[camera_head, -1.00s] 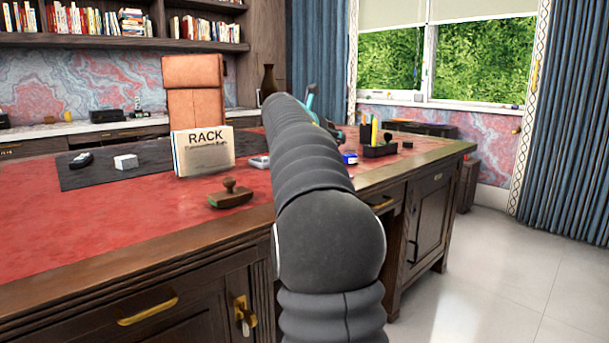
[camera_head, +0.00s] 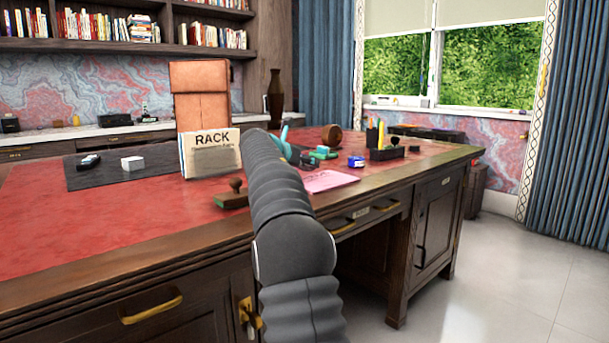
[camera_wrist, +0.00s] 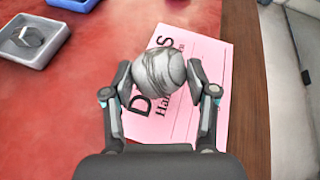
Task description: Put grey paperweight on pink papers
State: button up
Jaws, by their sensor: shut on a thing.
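The grey paperweight (camera_wrist: 159,72), round with streaked stone markings, sits between the two fingertips of my gripper (camera_wrist: 159,80) in the wrist view. My gripper is shut on it from both sides. The pink papers (camera_wrist: 190,122), with black print and lines, lie flat below it near the desk's wooden edge. The paperweight covers part of the print; I cannot tell whether it touches the sheet. In the head view the pink papers (camera_head: 330,181) show right of my arm, while the paperweight is hidden.
A wooden stamp (camera_head: 232,196) and a paper rack (camera_head: 210,158) stand left of my arm. A pen holder (camera_head: 386,153) and a small blue item (camera_head: 356,161) lie beyond the papers. A grey tray (camera_wrist: 32,54) is at upper left in the wrist view.

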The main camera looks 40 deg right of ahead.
jog(key=shift+f+b, duration=0.35)
jog(key=shift+f, duration=0.9)
jog(key=shift+f, duration=0.1)
jog(key=o, duration=1.3)
jog(key=shift+f, duration=0.1)
jog(key=shift+c, duration=0.2)
jog(key=shift+a+r, duration=0.1)
jog(key=shift+r, duration=0.15)
jog(key=v, duration=1.1)
jog(key=shift+s+a+r+p, duration=0.1)
jog(key=shift+a+p, duration=0.25)
jog(key=shift+p, duration=0.05)
